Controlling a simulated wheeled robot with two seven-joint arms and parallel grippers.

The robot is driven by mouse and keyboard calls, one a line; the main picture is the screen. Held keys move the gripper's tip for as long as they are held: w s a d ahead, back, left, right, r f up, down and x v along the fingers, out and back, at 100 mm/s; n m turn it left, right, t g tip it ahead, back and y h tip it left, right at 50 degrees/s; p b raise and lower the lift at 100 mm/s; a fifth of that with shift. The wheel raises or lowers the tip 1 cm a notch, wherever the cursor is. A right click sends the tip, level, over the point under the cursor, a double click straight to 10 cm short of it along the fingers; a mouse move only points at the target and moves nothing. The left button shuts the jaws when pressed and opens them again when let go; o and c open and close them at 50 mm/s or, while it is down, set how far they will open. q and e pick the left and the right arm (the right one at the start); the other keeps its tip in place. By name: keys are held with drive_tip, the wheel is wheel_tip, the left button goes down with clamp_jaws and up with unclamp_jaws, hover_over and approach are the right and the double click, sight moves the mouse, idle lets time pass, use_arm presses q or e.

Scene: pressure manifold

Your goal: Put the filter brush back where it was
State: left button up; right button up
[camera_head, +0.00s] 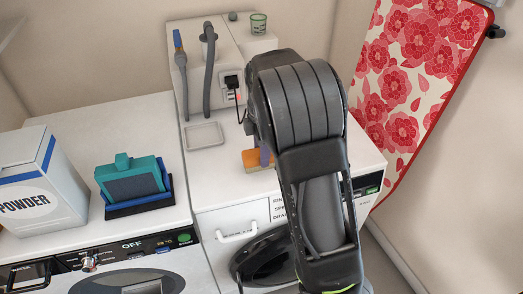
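My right arm comes up from the bottom and bends over the right-hand machine. Its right gripper (256,138) points down, mostly hidden behind my own arm, so its fingers cannot be made out. Just below it, on the white top, is an orange-tan block (256,160) with a purple-grey upright part beside it. This may be the filter brush, but the arm covers much of it. Whether the gripper touches it cannot be told. A teal filter-like piece (133,178) stands in a dark blue tray (140,207) on the left-hand machine. My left gripper is not in view.
A shallow grey tray (204,135) lies in front. A powder box (40,180) stands far left. A red floral board (420,75) leans right.

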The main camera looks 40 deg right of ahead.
drive_tip(key=shift+o, duration=1.4)
wheel_tip(320, 180, up, 12)
drive_tip(key=shift+r, duration=0.15)
